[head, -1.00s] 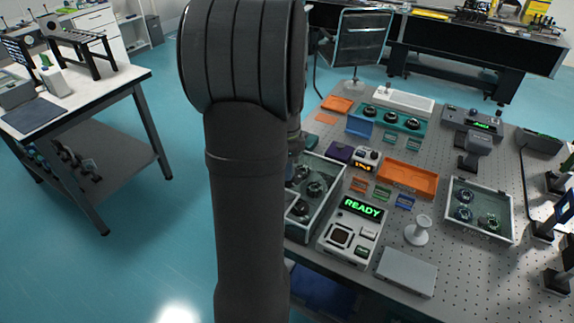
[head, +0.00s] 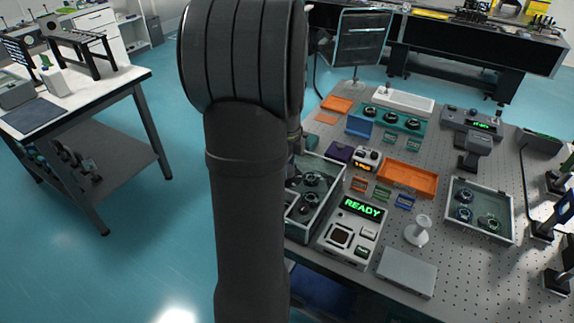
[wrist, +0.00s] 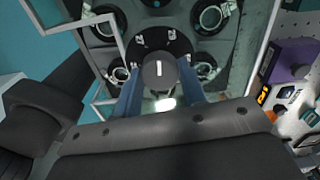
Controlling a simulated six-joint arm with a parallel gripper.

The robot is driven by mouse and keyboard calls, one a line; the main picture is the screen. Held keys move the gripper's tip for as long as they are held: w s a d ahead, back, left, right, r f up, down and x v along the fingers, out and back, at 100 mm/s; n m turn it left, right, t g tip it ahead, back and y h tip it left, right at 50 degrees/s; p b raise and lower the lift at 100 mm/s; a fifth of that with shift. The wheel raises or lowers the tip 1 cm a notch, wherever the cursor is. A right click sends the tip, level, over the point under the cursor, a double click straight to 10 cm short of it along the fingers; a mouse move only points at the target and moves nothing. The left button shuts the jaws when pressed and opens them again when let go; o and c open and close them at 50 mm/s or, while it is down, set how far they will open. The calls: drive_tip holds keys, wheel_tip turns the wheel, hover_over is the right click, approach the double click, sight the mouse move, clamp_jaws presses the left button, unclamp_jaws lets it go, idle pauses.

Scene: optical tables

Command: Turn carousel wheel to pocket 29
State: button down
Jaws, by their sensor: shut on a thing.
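The carousel wheel (wrist: 128,22) is a dark disc with round ringed pockets inside a pale-framed case. In the head view the case (head: 333,197) stands at the table's left edge, partly hidden by my arm, with several round black mounts inside. In the wrist view a dark round hub knob (wrist: 159,68) with a white line mark sits at the wheel's near middle. My gripper (wrist: 159,86) has its blue fingers on either side of this knob, shut on it. A small box with an orange display (head: 366,160) stands beside the case; its text is too small to read.
A control box reading READY (head: 361,208) stands right of the case. An orange tray (head: 408,178), a white stand (head: 417,231), a grey block (head: 407,271) and a second clear case (head: 479,229) lie farther right. Case walls stand close around my gripper.

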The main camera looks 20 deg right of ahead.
drive_tip(key=shift+m, duration=2.5)
drive_tip(key=c, duration=0.9)
unclamp_jaws()
drive_tip(key=shift+r, duration=0.1)
wheel_tip(320, 180, up, 17)
